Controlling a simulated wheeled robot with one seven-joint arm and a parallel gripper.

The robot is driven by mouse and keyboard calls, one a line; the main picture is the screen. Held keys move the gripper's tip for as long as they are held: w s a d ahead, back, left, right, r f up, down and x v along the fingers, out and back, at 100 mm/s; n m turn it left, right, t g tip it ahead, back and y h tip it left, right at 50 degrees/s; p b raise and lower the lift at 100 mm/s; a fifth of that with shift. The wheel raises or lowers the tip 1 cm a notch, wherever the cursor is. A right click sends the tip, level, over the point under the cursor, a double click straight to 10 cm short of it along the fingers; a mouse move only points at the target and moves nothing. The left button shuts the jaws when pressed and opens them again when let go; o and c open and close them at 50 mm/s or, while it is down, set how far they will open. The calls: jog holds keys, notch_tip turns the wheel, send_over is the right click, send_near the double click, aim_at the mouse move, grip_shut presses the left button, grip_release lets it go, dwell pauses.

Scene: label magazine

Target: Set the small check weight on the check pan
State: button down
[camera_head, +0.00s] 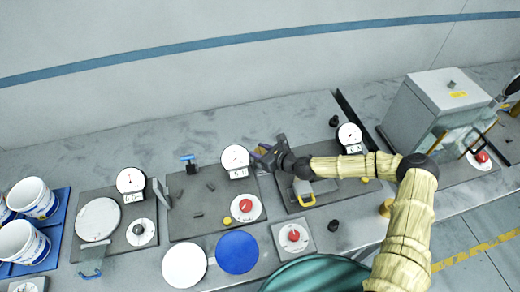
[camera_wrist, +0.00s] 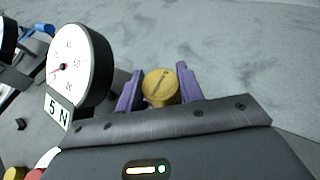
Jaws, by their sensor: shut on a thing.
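My gripper (camera_head: 262,152) is shut on a small brass-yellow round weight (camera_wrist: 160,87). The weight sits between the two purple fingers in the wrist view, its flat marked top showing; its underside is hidden. In the head view my gripper is over the back of the bench, just right of a dial gauge (camera_head: 235,158). A round pale pan (camera_head: 97,222) lies on the left plate. A white disc (camera_head: 184,265) and a blue disc (camera_head: 237,252) lie near the front edge. I cannot tell which of these is the check pan.
A dial marked "5 N" (camera_wrist: 82,65) stands close left of my gripper in the wrist view. Another brass piece (camera_head: 386,207) and a black knob (camera_head: 333,224) stand near the front. A grey box (camera_head: 436,100) stands right; white tubs (camera_head: 32,197) stand left.

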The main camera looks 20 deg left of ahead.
jog(key=shift+s+a+r, duration=0.15)
jog(key=shift+s, duration=0.05)
jog(key=shift+w, duration=0.1)
jog(key=c, duration=0.9)
grip_release()
jog(key=shift+w+d, duration=0.1)
jog(key=shift+d, duration=0.35)
jog(key=shift+a, duration=0.15)
jog(key=shift+s, duration=0.2)
jog(key=b+v, duration=0.3)
jog(key=v, duration=0.8)
jog(key=shift+s+d, duration=0.2)
jog(key=shift+d, duration=0.15)
jog(key=shift+r, duration=0.1)
